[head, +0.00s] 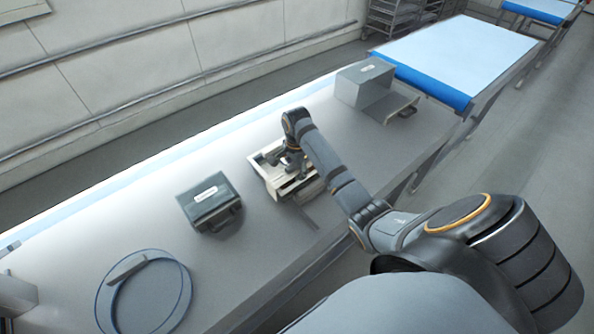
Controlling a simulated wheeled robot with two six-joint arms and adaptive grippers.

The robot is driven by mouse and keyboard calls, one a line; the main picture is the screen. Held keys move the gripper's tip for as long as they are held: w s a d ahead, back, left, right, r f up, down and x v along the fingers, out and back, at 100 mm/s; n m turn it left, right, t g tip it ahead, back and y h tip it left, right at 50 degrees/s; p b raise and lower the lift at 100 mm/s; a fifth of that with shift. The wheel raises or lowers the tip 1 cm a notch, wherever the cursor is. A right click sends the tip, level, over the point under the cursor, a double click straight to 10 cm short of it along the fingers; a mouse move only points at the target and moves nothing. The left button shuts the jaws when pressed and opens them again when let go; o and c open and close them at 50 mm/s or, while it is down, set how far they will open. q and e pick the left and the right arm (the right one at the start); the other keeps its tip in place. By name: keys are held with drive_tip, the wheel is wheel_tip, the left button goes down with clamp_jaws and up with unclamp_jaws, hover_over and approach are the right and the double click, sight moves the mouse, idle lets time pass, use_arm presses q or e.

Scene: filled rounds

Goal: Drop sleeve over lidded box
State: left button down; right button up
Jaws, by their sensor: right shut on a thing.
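A dark grey lidded box (211,203) with a pale label on top and a handle at its front sits on the grey worktable, left of my right arm. A cream, open rectangular piece (262,166), which looks like the sleeve, is under my right gripper, right of the box and apart from it. My right gripper (294,171) points down at this piece and is shut on it; the arm hides part of the grip. I cannot tell whether the piece touches the table. My left gripper is out of view.
A round blue-rimmed hoop or tray (188,292) lies at the front left of the worktable (270,247). A grey machine (365,82) with an open front stands at the far right end. A blue-edged conveyor (450,55) lies beyond. The table around the box is mostly clear.

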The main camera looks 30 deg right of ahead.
drive_tip(key=shift+s+a+f, duration=0.1)
drive_tip(key=shift+s+f, duration=0.15)
drive_tip(key=shift+f, duration=0.25)
drive_tip(key=o, duration=1)
drive_tip(key=shift+w+f, duration=0.1)
drive_tip(key=o, duration=0.6)
drive_tip(key=shift+w+d+f, duration=0.1)
drive_tip(key=shift+w+d, duration=0.15)
drive_tip(key=shift+w, duration=0.2)
drive_tip(key=o, duration=0.5)
drive_tip(key=shift+r, duration=0.2)
drive_tip(key=shift+c, duration=0.2)
drive_tip(key=shift+r+p, duration=0.45)
drive_tip(key=shift+r, duration=3.05)
